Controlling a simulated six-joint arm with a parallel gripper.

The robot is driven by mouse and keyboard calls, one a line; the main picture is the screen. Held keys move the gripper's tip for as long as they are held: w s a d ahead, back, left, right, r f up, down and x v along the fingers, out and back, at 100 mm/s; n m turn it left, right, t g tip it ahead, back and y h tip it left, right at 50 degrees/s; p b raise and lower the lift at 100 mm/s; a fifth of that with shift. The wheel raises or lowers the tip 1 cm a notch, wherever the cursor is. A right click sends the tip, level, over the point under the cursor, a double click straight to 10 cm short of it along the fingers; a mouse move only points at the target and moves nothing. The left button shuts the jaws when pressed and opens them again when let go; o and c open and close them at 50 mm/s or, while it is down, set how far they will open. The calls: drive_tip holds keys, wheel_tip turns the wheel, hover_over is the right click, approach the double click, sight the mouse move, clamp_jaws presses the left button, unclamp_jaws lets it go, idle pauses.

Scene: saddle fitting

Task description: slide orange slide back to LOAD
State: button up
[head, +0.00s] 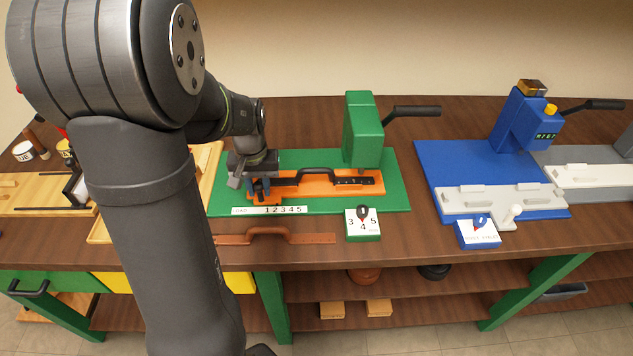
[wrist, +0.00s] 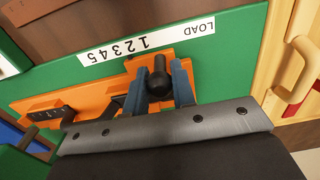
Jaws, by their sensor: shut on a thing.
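The orange slide (head: 318,188) lies on the green base plate (head: 395,190), with a black handle along its top. It also shows in the wrist view (wrist: 90,92). My gripper (head: 262,190) is at the slide's left end. In the wrist view, its blue fingers (wrist: 158,88) are shut around the slide's upright black knob (wrist: 158,72). The white scale strip (head: 268,210) on the plate's front edge reads LOAD at left, then 1 to 5. The knob stands across from the LOAD and 1 end; the exact mark is unclear.
A green press head (head: 362,130) with a black lever stands behind the slide. A green block with a number card (head: 362,222) sits in front. A blue fixture (head: 470,170) stands at right. A wooden tray (head: 205,165) lies left, partly behind my arm.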

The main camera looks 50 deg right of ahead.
idle(0.3)
drive_tip(key=shift+w+a, duration=3.45)
drive_tip(key=shift+o, duration=1.4)
drive_tip(key=shift+w+a, duration=0.2)
drive_tip(key=shift+a, duration=0.05)
drive_tip(key=o, duration=0.4)
drive_tip(key=shift+o, duration=0.2)
wheel_tip(320, 180, up, 6)
